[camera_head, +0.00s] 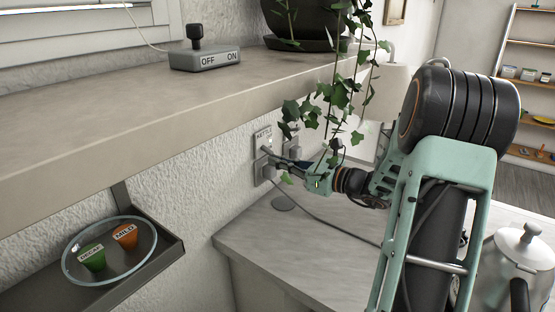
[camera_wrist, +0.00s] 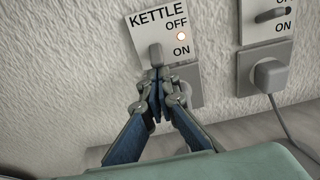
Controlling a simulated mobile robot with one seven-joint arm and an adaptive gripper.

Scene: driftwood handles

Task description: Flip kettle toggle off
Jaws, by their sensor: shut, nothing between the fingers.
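The kettle switch plate (camera_wrist: 144,22) is white, lettered KETTLE, with OFF above ON, and is tilted in the wrist view.
A second switch plate (camera_wrist: 266,27) with a plugged-in cord (camera_wrist: 270,75) is close on the right. Trailing ivy (camera_head: 340,95) hangs by my arm. A shelf (camera_head: 120,115) holds an OFF/ON switch box (camera_head: 205,60). A metal vessel (camera_head: 517,262) stands at lower right.

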